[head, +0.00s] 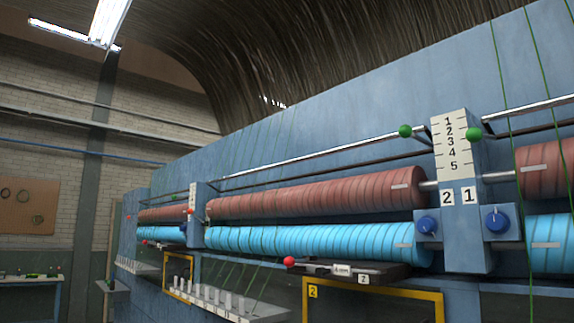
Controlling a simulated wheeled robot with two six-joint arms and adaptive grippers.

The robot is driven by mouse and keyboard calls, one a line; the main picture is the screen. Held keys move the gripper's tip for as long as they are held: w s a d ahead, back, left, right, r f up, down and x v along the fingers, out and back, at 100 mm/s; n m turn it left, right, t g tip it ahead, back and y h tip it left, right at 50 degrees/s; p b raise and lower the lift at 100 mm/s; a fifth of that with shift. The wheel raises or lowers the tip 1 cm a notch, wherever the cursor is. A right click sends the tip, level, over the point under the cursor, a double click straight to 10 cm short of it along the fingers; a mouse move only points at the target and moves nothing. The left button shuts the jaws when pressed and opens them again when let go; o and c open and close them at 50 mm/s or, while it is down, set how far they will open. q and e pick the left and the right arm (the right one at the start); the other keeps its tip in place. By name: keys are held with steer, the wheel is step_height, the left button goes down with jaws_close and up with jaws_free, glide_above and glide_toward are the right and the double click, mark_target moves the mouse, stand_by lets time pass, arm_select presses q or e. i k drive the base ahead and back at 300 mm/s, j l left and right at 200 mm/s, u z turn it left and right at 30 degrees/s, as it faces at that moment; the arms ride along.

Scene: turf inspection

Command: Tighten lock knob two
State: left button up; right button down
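Two blue round knobs sit on a blue post between the roller sections. The left knob (427,225) is beside the plate marked 2 (447,197). The right knob (497,222) is below and to the right of the plate marked 1 (470,196). How tight either knob is cannot be told from here. Neither of my grippers is in view.
Brown rollers (320,196) run above light blue rollers (310,240) along the machine. Green balls (405,131) and a red ball (289,262) mark lever ends. A yellow frame (375,290) marked 2 stands below. Green strands cross at the right.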

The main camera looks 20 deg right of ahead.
mark_target(428, 225)
steer(key=z, duration=1.55)
